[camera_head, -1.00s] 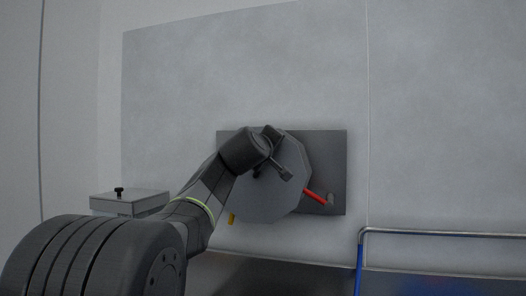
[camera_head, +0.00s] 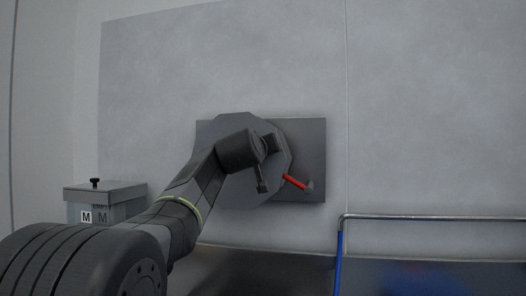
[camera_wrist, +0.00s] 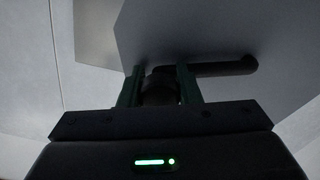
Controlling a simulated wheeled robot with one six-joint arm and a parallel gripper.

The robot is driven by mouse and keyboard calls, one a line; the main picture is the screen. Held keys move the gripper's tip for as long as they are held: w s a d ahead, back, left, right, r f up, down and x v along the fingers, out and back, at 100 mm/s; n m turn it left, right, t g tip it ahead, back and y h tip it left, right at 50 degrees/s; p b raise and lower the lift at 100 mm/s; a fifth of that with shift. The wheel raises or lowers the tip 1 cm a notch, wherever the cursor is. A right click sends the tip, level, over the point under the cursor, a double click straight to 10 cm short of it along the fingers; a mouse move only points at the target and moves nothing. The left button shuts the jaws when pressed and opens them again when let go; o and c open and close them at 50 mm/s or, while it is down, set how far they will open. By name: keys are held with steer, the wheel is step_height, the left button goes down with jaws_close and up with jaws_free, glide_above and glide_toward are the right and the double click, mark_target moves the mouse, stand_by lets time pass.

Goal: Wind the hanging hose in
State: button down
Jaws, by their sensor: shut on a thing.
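The hose reel (camera_head: 226,124) is a grey many-sided disc in front of a dark backplate (camera_head: 307,145) on the wall. A red lever (camera_head: 294,182) sticks out at its lower right. In the wrist view, my gripper (camera_wrist: 159,76) is shut on the dark round grip of the crank handle (camera_wrist: 160,88). The dark crank arm (camera_wrist: 228,67) runs right from it across the reel's face (camera_wrist: 220,35). In the head view my wrist covers part of the reel, and the grip is hard to make out. No hanging hose shows; the area below the reel is partly behind my arm.
A grey lidded box (camera_head: 105,192) with a black knob and M labels stands at the left. A metal rail (camera_head: 430,217) with a blue post (camera_head: 338,265) is at the lower right. The wall above the reel is clear.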

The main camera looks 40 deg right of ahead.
stand_by(0.3)
steer(key=c, duration=1.1)
jaws_free()
steer(key=b+v, duration=0.3)
steer(key=v, duration=1)
steer(key=shift+s+a, duration=0.25)
steer(key=shift+s, duration=0.05)
